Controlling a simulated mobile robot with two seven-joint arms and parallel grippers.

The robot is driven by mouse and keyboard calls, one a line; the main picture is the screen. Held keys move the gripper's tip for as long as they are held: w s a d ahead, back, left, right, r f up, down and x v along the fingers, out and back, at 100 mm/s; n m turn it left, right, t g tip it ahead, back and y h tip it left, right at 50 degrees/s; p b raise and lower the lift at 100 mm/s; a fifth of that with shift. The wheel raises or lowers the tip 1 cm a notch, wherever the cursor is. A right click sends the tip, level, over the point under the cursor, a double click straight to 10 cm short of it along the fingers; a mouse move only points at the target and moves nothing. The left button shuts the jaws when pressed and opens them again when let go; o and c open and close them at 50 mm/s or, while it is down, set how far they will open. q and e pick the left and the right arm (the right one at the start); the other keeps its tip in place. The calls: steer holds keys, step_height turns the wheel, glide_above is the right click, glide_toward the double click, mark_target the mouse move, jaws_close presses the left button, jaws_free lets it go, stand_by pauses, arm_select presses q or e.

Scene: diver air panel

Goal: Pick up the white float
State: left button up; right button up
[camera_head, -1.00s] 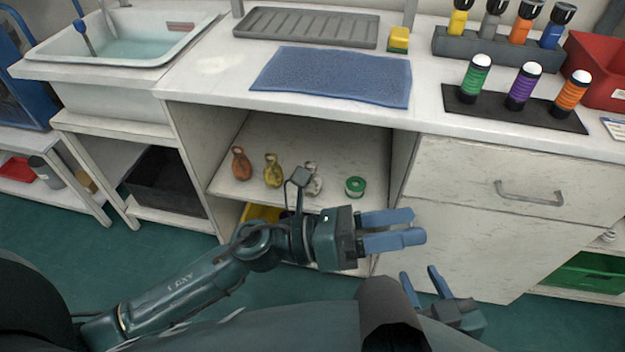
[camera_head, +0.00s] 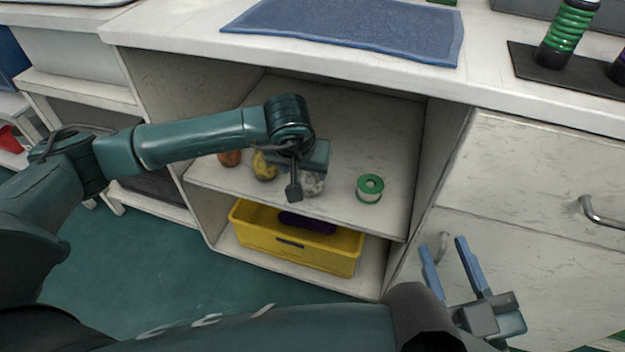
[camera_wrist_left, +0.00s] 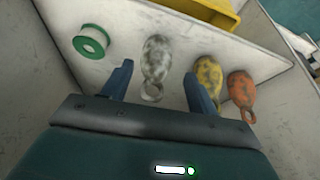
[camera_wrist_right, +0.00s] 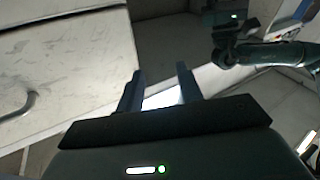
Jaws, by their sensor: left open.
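The white float (camera_wrist_left: 156,60) is speckled grey-white with a ring at one end and lies on the shelf inside the cabinet. In the head view the white float (camera_head: 313,184) is partly hidden behind my left wrist. My left gripper (camera_wrist_left: 158,80) is open, with its fingers on either side of the float's ring end; I cannot tell whether they touch it.
A yellow float (camera_wrist_left: 207,78) and an orange float (camera_wrist_left: 241,90) lie beside the white one. A green-rimmed roll (camera_head: 369,188) stands on its other side. A yellow bin (camera_head: 296,243) sits on the level below. The cabinet walls and the counter edge (camera_head: 300,62) enclose the shelf.

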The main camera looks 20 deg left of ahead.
arm_select(q)
steer(key=w+b, duration=0.1)
steer(key=w, duration=0.5)
steer(key=shift+b+x, duration=0.55)
steer(key=shift+x, duration=1)
jaws_close()
